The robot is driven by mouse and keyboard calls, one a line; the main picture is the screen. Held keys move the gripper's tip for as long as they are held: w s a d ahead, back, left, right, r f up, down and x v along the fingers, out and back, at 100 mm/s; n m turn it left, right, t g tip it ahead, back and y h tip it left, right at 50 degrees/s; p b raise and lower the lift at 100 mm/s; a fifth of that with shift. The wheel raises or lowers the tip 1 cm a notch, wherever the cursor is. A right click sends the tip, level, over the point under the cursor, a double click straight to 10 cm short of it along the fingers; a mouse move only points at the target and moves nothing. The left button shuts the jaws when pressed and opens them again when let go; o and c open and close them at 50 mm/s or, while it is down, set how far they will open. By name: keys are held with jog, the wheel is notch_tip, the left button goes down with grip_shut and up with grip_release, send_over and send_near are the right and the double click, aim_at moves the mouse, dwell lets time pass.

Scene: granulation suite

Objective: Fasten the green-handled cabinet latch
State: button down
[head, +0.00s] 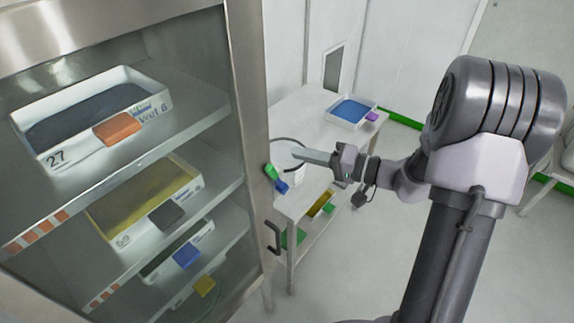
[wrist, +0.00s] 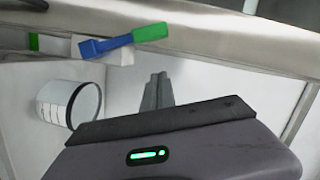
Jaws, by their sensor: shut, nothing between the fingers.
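The cabinet latch has a green handle (head: 271,172) and a blue part (head: 281,187), and it sits on the edge of the metal cabinet frame (head: 246,110). In the wrist view the green handle (wrist: 150,32) points right and slightly up from the blue part (wrist: 100,47), beside a white block. My gripper (head: 297,154) is shut and empty, to the right of the latch in the head view. In the wrist view its fingertips (wrist: 158,80) lie below the handle in the picture, apart from it. Whether the latch is engaged cannot be told.
The cabinet holds several trays, with a white tray (head: 90,157) on the upper shelf. A metal door handle (head: 273,237) is below the latch. A white table (head: 290,128) behind my gripper carries a blue-filled tray (head: 350,110). A white cylindrical container (wrist: 70,103) is left of my fingers.

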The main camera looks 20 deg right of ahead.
aim_at(277, 179)
jog(key=a, duration=0.1)
jog(key=a+f, duration=0.1)
jog(key=a, duration=0.1)
jog(key=s+a, duration=0.1)
jog(key=shift+a+f, duration=0.2)
jog(key=shift+f, duration=0.2)
jog(key=shift+b, duration=0.35)
